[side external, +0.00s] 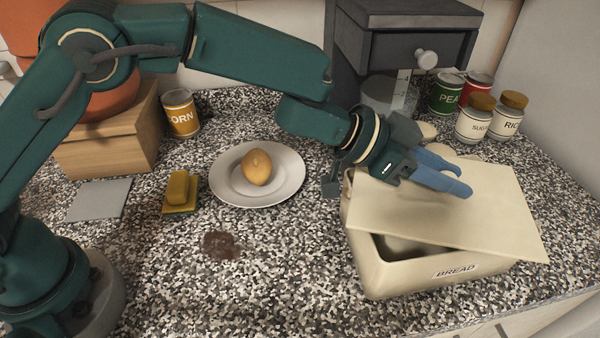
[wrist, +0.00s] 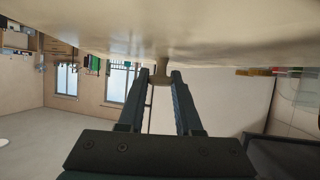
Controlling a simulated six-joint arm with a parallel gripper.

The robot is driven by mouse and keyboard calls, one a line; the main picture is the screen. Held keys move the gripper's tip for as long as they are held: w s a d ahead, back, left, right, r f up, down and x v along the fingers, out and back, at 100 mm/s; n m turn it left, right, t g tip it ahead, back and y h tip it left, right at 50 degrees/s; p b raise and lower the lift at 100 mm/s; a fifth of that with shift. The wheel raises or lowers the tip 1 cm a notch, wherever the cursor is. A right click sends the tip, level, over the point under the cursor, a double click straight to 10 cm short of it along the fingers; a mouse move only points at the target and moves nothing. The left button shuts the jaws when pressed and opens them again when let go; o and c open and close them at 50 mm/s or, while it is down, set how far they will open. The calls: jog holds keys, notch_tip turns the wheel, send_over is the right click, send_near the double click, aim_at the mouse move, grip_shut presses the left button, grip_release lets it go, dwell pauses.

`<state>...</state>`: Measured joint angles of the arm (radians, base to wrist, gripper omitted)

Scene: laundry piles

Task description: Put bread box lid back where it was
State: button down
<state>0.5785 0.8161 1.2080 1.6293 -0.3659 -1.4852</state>
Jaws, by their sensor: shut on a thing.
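The cream bread box (side external: 400,281), labelled BREAD, stands on the counter at the right in the side view. Its flat cream lid (side external: 480,215) lies skewed over the top, overhanging at the right. A dark gap shows the inside along the front left. My gripper (side external: 458,178) is low over the lid's far part, with its blue fingers nearly level. In the wrist view the lid (wrist: 130,28) fills the top, and my gripper (wrist: 160,80) is shut on the lid's small knob (wrist: 161,77). Whether the lid touches the rim all round is unclear.
A white plate (side external: 228,191) with a potato-like item (side external: 257,167) lies left of the box. Several cans and jars (side external: 474,118) and a dark grinder-like box (side external: 405,50) stand behind. A sponge (side external: 180,190) and a brown spill (side external: 220,244) lie farther left.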

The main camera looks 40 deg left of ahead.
jog(key=shift+f, duration=0.1)
jog(key=c, duration=0.5)
grip_release()
jog(key=shift+v, duration=2.55)
